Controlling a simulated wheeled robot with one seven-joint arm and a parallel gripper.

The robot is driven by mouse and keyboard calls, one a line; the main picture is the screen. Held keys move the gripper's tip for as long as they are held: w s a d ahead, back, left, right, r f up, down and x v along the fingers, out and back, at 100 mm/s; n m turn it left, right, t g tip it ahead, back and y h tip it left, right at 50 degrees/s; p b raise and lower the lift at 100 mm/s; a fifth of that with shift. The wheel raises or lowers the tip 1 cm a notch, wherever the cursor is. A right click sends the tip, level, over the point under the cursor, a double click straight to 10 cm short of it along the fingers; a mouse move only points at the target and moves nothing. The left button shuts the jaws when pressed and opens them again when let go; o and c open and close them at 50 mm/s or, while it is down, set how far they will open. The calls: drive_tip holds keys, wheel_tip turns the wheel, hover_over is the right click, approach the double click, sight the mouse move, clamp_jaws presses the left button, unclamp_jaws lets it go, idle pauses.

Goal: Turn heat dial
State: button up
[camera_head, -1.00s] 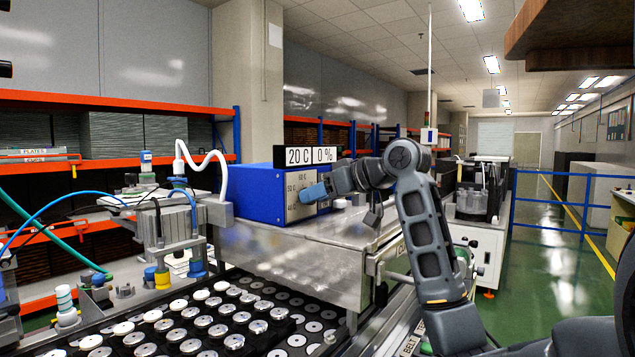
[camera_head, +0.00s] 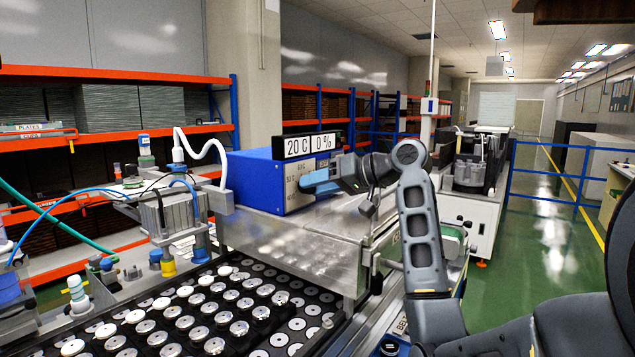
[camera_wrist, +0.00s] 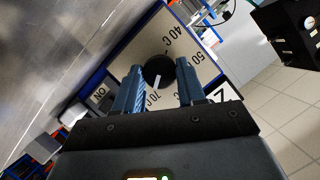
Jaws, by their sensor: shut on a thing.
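The heat dial (camera_wrist: 158,71) is a round black knob with a white pointer mark, on a beige panel printed with 40 C, 50 and 70 C. In the wrist view the mark slants down toward the 70 C print. My gripper (camera_wrist: 159,66) has its two blue fingers on either side of the dial, shut on it. In the head view my gripper (camera_head: 312,184) is at the front panel of the blue box (camera_head: 252,184) and hides the dial. The display (camera_head: 308,145) on top of the box reads 20 C and 0 %.
The box stands on a metal-topped machine (camera_head: 290,238). A tray of round metal parts (camera_head: 225,310) lies in front of it. A white hose (camera_head: 205,145) curves at the box's left. Blue railings (camera_head: 560,172) and open green floor lie to the right.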

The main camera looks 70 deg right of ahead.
drive_tip(key=o, duration=1.1)
drive_tip(key=shift+c, duration=0.2)
drive_tip(key=shift+s, duration=0.1)
drive_tip(key=shift+b+v, duration=0.75)
drive_tip(key=shift+v, duration=3.05)
